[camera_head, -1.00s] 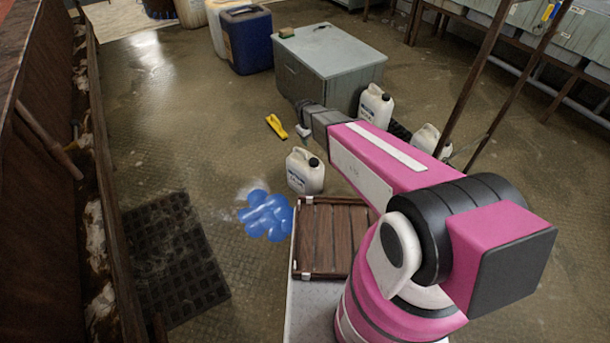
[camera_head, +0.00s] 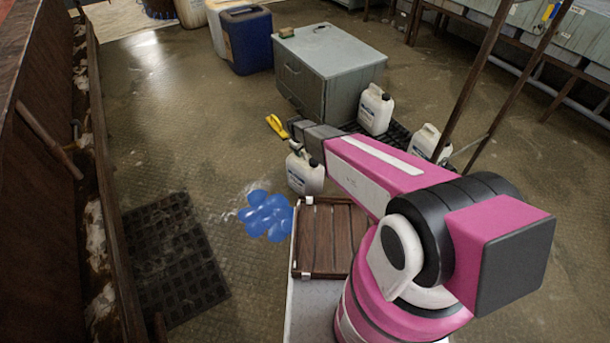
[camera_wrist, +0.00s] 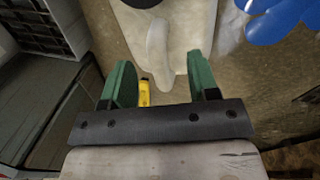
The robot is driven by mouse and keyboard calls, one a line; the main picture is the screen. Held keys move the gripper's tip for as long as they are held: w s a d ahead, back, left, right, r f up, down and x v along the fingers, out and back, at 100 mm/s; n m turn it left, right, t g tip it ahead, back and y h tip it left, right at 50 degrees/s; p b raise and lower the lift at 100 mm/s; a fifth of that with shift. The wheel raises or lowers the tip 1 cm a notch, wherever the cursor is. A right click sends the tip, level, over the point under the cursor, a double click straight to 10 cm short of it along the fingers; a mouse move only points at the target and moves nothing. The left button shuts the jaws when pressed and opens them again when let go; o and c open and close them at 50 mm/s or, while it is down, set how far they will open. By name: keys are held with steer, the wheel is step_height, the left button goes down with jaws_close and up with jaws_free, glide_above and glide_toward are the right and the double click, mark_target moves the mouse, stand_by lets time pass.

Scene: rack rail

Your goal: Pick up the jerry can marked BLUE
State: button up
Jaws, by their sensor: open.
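Three white jerry cans stand upright on the floor: a near one (camera_head: 305,174), one beside the grey cabinet (camera_head: 376,110), and one further right (camera_head: 428,143). Their label text is too small to read in the head view, so I cannot tell which is marked BLUE. My gripper (camera_wrist: 161,78) is open and empty, its green fingers pointing at the top of a white can (camera_wrist: 190,22). That can's pale handle (camera_wrist: 158,50) reaches toward the gap between the fingertips. In the head view my gripper is over the near can, partly hidden.
A blue glove-like thing (camera_head: 268,215) lies left of a brown slatted crate (camera_head: 330,240). A yellow object (camera_head: 276,126) lies on the floor behind the near can. A grey cabinet (camera_head: 330,70) and a dark blue container (camera_head: 246,40) stand further back.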

mark_target(303, 152)
steer(key=f, duration=0.3)
steer(key=shift+w+d+f, duration=0.25)
steer(key=shift+w+d, duration=0.05)
jaws_close()
steer(key=shift+r, duration=0.15)
stand_by(0.9)
